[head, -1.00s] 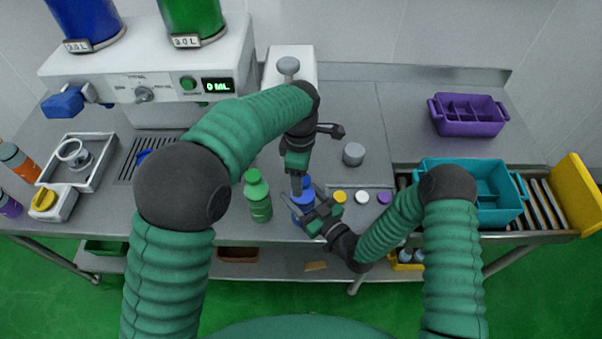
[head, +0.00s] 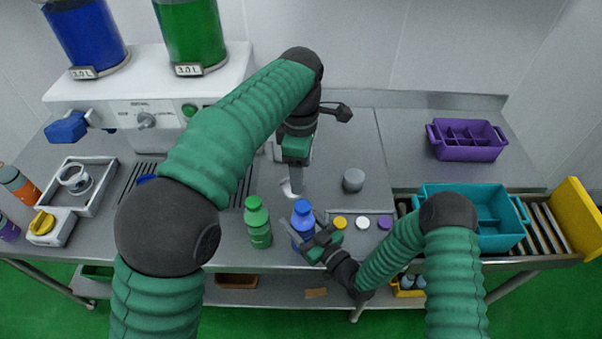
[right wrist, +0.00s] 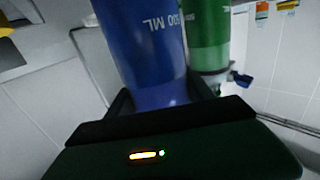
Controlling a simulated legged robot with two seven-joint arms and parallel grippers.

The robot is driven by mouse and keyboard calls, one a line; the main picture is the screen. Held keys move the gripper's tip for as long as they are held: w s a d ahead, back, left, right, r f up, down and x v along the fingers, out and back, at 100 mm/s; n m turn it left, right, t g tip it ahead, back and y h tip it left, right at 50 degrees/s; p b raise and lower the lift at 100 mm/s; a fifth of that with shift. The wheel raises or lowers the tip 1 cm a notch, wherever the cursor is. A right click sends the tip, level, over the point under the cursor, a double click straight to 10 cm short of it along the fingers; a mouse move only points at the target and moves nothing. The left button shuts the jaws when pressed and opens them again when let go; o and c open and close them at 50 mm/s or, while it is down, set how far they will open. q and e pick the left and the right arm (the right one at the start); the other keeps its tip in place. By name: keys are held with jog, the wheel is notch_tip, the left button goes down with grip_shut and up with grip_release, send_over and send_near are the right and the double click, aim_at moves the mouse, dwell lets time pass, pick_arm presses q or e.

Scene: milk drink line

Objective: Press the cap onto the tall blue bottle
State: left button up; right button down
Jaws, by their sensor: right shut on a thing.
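The tall blue bottle (head: 302,222) stands upright near the table's front edge, with a blue top (head: 302,206) on it. Whether this cap is fully seated I cannot tell. My right gripper (head: 311,238) is shut on the bottle's body from the right. In the right wrist view the blue bottle (right wrist: 145,45), marked in ML, fills the space between the fingers; its top is out of frame. My left gripper (head: 296,187) points down just behind and above the bottle, apart from it. Its fingers are too small to read. A pale curved thing (head: 288,189) shows beside its fingertips.
A green bottle (head: 258,225) stands close left of the blue one. Yellow (head: 340,223), white (head: 362,223) and purple (head: 384,222) caps lie to the right. A grey cylinder (head: 353,180) stands behind them. A teal crate (head: 455,190) and purple crate (head: 468,153) are further right.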

jog(key=shift+c, duration=1.5)
grip_release()
jog(key=shift+s+d, duration=0.2)
pick_arm(q)
notch_tip(320, 180, down, 4)
jog(key=b, duration=0.3)
jog(key=shift+r+b, duration=0.15)
jog(key=shift+b, duration=0.2)
pick_arm(e)
jog(key=v, duration=1.6)
jog(key=shift+s, duration=0.2)
jog(key=shift+w+f, duration=0.1)
